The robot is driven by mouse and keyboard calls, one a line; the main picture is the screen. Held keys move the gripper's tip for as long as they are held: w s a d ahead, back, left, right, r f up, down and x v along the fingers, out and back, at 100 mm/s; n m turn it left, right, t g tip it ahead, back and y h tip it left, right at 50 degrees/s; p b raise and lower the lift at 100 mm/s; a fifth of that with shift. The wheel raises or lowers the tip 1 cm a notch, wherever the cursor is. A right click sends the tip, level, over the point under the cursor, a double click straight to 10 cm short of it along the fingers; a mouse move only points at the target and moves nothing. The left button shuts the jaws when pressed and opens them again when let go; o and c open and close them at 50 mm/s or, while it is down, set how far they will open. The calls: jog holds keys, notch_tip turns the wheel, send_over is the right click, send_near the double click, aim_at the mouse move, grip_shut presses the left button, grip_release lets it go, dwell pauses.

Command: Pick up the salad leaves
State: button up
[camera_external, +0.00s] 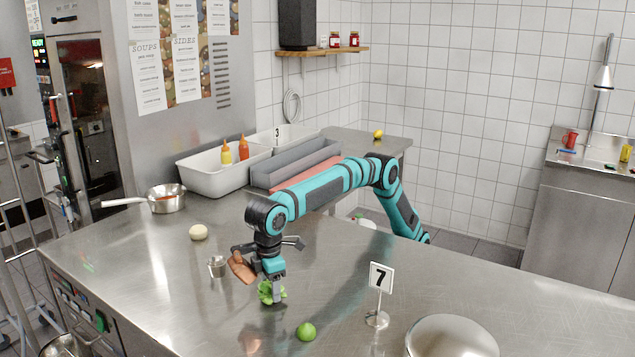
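The salad leaves (266,293), a small bright green ruffled bunch, are on the steel counter (190,290) near its front middle. My gripper (273,282) points down right at them, its fingertips overlapping the leaves in the picture. The fingers hide part of the leaves. I cannot tell whether the fingers are closed on them or only around them, nor whether the leaves touch the counter.
A brown item (241,267) and a small metal cup (217,267) are close left of my gripper. A green round item (306,331) lies in front. A pan (166,200) sits back left.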

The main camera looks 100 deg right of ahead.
jog(key=c, duration=0.3)
jog(key=shift+c, duration=0.2)
